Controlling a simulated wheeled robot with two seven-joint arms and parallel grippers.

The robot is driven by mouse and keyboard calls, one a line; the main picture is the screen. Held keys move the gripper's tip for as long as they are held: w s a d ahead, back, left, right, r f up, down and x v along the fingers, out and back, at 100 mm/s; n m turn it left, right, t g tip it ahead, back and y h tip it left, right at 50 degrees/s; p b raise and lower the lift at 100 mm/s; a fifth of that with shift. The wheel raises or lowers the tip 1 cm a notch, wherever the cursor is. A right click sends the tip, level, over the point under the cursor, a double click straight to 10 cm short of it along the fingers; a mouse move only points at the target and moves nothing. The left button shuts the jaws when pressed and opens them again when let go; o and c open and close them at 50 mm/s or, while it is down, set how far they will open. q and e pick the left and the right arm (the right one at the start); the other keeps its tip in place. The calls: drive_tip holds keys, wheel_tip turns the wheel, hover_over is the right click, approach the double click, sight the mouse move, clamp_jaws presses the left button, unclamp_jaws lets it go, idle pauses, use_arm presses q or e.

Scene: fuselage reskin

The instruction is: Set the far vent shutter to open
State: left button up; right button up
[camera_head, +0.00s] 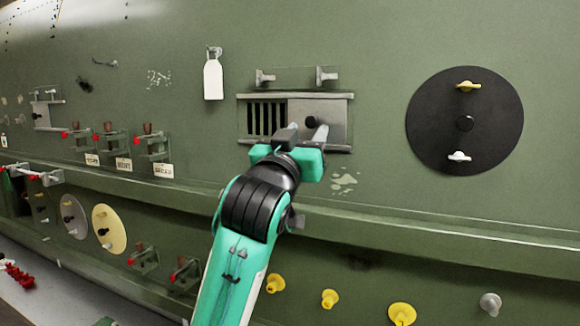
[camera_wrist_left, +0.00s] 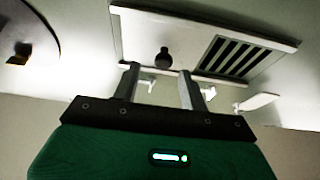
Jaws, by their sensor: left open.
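A vent shutter (camera_head: 335,108) is set in the green fuselage wall in front of me. Its grey sliding plate covers the right half of the frame, and dark slats (camera_head: 266,118) show on the left half. A black knob (camera_head: 311,122) stands on the plate. My left gripper (camera_head: 303,134) is open just below the knob. In the left wrist view, the fingers (camera_wrist_left: 158,74) are spread, with the knob (camera_wrist_left: 163,57) beyond the tips and between their lines; contact is not visible. A smaller framed grey panel (camera_head: 42,115) sits farther along the wall at left. My right gripper is out of view.
Two grey brackets (camera_head: 295,77) stick out above the vent, and a white tag (camera_head: 213,78) hangs left of it. A black disc (camera_head: 440,125) with yellow and white handles is at right. A ledge (camera_head: 400,225) runs below. Red-tipped latches (camera_head: 150,142) are at left.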

use_arm(q)
drive_tip(key=b+v, duration=0.4)
drive_tip(key=v, duration=0.7)
drive_tip(key=shift+d, duration=0.2)
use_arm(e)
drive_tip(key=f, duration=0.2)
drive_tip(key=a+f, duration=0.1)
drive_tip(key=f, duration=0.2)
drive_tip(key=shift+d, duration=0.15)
